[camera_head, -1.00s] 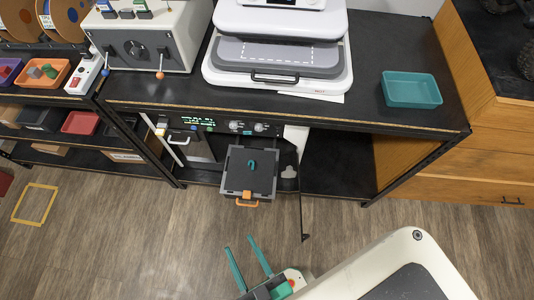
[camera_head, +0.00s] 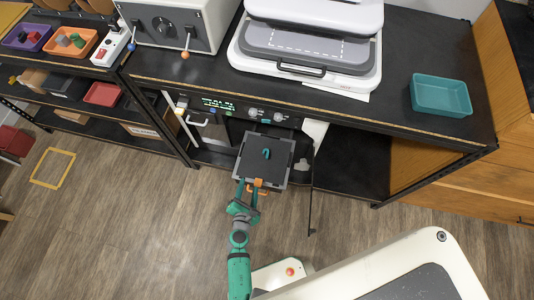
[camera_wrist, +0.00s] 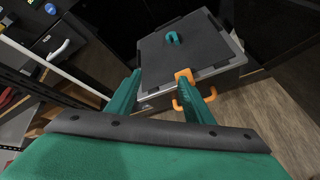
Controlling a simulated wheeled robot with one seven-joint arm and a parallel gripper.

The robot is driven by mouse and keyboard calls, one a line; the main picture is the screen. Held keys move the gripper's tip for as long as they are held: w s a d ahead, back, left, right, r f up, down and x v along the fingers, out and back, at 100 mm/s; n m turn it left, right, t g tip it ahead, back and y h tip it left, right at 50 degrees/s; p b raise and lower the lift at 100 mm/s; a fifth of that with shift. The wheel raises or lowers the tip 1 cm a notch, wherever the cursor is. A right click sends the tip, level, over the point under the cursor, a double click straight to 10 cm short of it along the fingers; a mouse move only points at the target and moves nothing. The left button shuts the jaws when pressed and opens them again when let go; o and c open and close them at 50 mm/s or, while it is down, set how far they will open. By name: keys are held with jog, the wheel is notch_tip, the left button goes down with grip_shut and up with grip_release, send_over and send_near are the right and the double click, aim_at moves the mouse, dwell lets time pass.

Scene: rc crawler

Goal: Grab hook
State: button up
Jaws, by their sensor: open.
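The hook is a small teal curved piece (camera_head: 267,153) standing on the dark plate (camera_head: 252,168) of a pulled-out tray. It also shows in the wrist view (camera_wrist: 174,38), near the far side of the plate. My gripper (camera_head: 248,184) is open and empty at the tray's front edge, short of the hook. In the wrist view its teal fingers (camera_wrist: 160,74) point towards the plate, and the right finger partly covers the orange tray handle (camera_wrist: 211,97). I cannot tell whether that finger touches the handle.
The tray sticks out of a machine (camera_head: 215,104) under a black workbench (camera_head: 400,64), with an open door at its right. A white press (camera_head: 305,75) and a teal bin (camera_head: 441,95) stand on the bench.

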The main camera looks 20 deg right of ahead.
aim_at(266, 151)
jog(key=w+d+n, duration=0.2)
jog(key=w+d+f+n+h, duration=0.1)
jog(key=w+d+n, duration=0.1)
jog(key=d, duration=0.1)
jog(key=w+d+n, duration=0.1)
jog(key=w+d, duration=0.1)
jog(key=shift+d+f+n+h, duration=0.3)
jog(key=shift+n+h, duration=0.1)
jog(key=x, duration=0.5)
jog(key=shift+w+d+f, duration=0.15)
jog(key=shift+w+d, duration=0.1)
jog(key=shift+d, duration=0.15)
jog(key=shift+a+f+x, duration=0.1)
jog(key=shift+x, duration=0.75)
jog(key=shift+a+f+x, duration=0.1)
jog(key=shift+x, duration=0.8)
jog(key=shift+a+f+x, duration=0.1)
jog(key=shift+a+x, duration=0.05)
jog(key=shift+x, duration=0.7)
jog(key=shift+w, duration=0.1)
jog(key=c, duration=1.1)
